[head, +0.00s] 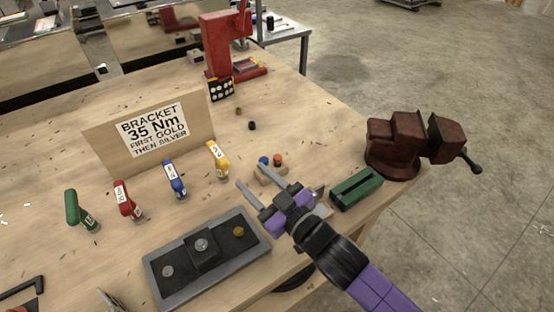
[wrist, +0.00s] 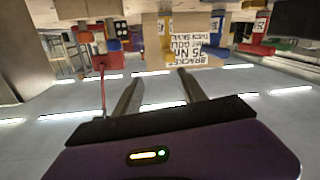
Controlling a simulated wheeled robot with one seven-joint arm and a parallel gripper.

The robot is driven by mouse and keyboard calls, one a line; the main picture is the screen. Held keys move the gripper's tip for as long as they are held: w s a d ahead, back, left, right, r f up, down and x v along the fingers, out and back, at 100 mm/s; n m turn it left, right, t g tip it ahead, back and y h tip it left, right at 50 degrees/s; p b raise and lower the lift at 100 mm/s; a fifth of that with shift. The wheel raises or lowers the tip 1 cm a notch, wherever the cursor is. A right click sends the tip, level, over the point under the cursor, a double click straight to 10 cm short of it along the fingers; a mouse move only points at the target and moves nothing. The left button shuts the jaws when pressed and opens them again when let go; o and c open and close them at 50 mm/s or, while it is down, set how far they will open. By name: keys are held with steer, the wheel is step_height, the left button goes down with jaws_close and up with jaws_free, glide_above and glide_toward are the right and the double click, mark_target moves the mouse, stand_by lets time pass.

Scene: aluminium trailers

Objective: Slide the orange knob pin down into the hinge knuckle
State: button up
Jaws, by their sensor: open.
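A small orange knob (head: 278,159), likely the pin, stands beside a blue knob (head: 264,161) at a light wooden block (head: 267,181) near the table's right side. My gripper (head: 254,176) is open, its two fingers spread and pointing left, close to the block and in front of it. My gripper also shows in the wrist view (wrist: 158,76), with nothing visible between the fingers. The pin shafts are hidden. A grey metal piece shows partly behind my gripper; I cannot tell whether it is the hinge knuckle.
A green slotted block (head: 357,192) and a dark red vise (head: 395,147) are to the right. A grey plate with bolts (head: 160,290) lies front left. Several coloured, labelled tools, such as the yellow one (head: 217,160), stand before the bracket sign (head: 185,130). A red press (head: 222,48) stands behind.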

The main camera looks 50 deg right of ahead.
steer(key=w+d+r+m+h, duration=0.2)
steer(key=w+d+r, duration=0.1)
steer(key=w+d, duration=0.3)
steer(key=w+d+f+m+g+h+p, duration=0.2)
steer(key=w+d+m+g+h, duration=0.25)
steer(key=d+m, duration=0.2)
steer(key=m+g+y+p, duration=0.2)
steer(key=m+g+y, duration=0.4)
steer(key=m+g, duration=1)
glide_toward(278, 156)
steer(key=f, duration=0.2)
steer(key=shift+s+d+f+t+h, duration=0.15)
steer(key=shift+s+f+h, duration=0.1)
steer(key=shift+f, duration=0.2)
steer(key=shift+s+d+f+t+h, duration=0.1)
steer(key=shift+s+f, duration=0.15)
steer(key=shift+f, duration=0.2)
steer(key=shift+p+x, duration=0.3)
steer(key=shift+x, duration=2.15)
steer(key=shift+s, duration=0.2)
jaws_close()
